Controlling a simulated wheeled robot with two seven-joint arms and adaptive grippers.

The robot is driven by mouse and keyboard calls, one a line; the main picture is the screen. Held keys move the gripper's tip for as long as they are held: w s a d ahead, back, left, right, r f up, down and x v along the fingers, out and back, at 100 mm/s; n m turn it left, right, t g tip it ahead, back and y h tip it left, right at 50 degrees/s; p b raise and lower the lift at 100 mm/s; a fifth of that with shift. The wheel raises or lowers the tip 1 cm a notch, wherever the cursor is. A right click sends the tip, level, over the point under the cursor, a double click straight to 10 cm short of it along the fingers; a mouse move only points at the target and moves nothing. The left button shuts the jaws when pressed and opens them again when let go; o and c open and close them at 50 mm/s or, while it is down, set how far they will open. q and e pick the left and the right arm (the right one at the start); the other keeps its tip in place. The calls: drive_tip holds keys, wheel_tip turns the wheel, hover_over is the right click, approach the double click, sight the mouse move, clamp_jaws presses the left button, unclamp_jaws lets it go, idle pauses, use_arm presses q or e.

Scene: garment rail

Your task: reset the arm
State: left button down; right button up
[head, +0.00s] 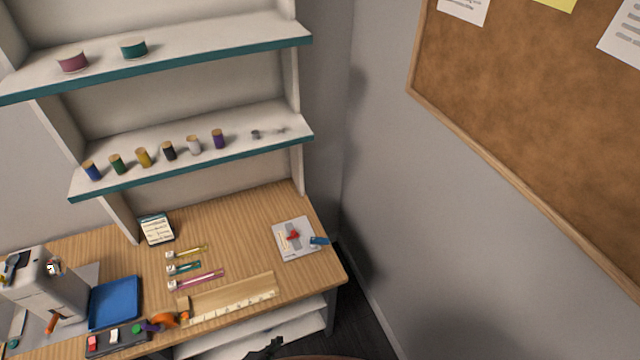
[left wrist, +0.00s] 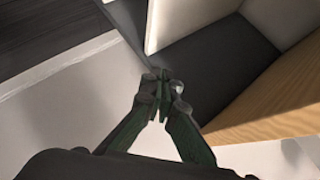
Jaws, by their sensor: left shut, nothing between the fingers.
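My left gripper (head: 265,350) shows as a small dark shape at the bottom edge of the head view, below the front edge of the wooden table (head: 230,225). In the left wrist view its two green and grey fingers (left wrist: 164,88) meet at the tips, shut with nothing between them. Beyond the fingertips are a dark panel, pale panels and a wooden edge, apart from the gripper as far as I can tell. Most of the left arm is out of the head view. My right gripper is in neither view.
The table holds a sewing machine (head: 45,287), a blue tray (head: 114,303), a ruler (head: 235,305) and a white board (head: 296,240). White shelves (head: 190,150) with several thread spools stand behind. A grey wall with a cork board (head: 540,110) is on the right.

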use_arm(q)
drive_tip(key=s+a+f+n+g+y, duration=0.2)
drive_tip(key=s+a+f+n, duration=0.2)
drive_tip(key=s+a+f, duration=0.4)
drive_tip(key=s+a+f+n+g+y, duration=0.2)
drive_tip(key=s+a+f+n, duration=0.3)
drive_tip(key=f, duration=0.4)
drive_tip(key=s+a+f+n+g, duration=0.1)
drive_tip(key=s+f+n, duration=0.1)
drive_tip(key=s, duration=0.6)
drive_tip(key=s+a+f+n+g, duration=0.2)
drive_tip(key=s+f, duration=0.2)
drive_tip(key=s, duration=0.4)
drive_tip(key=s+a+f+n+g+y, duration=0.1)
drive_tip(key=s+a+f+n+g, duration=0.1)
drive_tip(key=s, duration=0.6)
drive_tip(key=shift+a+f+n, duration=0.2)
drive_tip(key=shift+f+n, duration=0.4)
